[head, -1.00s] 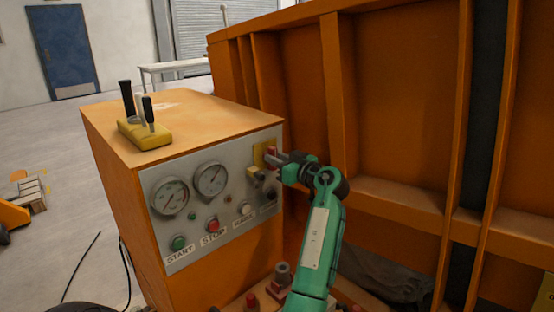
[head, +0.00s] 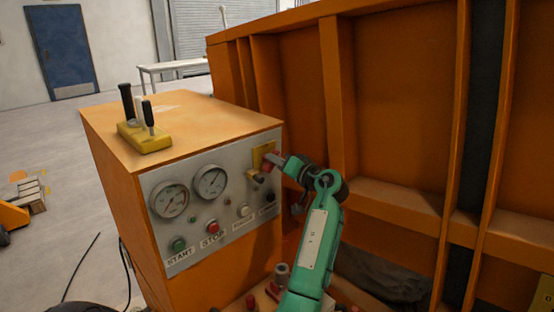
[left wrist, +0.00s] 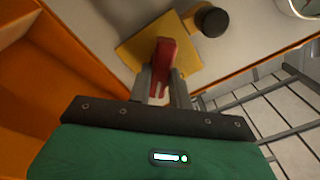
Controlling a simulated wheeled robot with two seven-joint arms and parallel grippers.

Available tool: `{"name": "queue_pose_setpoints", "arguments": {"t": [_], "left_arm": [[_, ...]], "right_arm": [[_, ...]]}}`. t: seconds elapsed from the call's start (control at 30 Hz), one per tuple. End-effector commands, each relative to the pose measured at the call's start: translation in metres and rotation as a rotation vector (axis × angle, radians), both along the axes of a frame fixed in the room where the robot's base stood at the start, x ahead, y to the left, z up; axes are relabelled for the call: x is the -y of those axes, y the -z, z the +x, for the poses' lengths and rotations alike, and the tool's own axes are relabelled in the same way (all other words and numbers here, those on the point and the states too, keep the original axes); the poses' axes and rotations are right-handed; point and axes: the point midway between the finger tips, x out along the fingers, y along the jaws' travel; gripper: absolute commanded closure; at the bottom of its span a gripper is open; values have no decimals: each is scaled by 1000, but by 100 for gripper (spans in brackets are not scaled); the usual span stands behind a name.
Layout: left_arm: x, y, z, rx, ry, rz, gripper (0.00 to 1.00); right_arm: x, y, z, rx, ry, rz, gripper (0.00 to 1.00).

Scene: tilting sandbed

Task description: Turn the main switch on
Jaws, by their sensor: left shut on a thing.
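The main switch has a red handle (left wrist: 163,60) on a yellow plate (left wrist: 133,50), which also shows in the head view (head: 262,153) at the upper right of the grey panel. My left gripper (left wrist: 160,84) is shut on the red handle, with one finger on each side of it. In the head view my left gripper (head: 274,162) reaches the switch from the right and partly hides it. My right gripper is not in view.
The grey panel (head: 220,222) on the orange cabinet carries two gauges, a green START button (head: 179,244) and a red STOP button (head: 212,227). A yellow lever block (head: 146,138) sits on top. The orange sandbed wall (head: 400,100) stands close on the right.

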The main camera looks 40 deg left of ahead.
Motion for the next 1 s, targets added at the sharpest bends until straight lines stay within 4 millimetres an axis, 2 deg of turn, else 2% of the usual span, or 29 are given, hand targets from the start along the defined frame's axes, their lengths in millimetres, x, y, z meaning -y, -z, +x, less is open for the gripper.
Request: {"name": "queue_pose_setpoints", "arguments": {"t": [0.37, 0.6, 1.0], "left_arm": [[0, -2, 2, -359, 2, 32, 100], [0, -1, 3, -564, 2, 51, 100], [0, 2, 3, -778, 2, 70, 100]], "right_arm": [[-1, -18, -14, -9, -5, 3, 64], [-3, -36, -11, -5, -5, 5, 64], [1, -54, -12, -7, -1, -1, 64]]}}
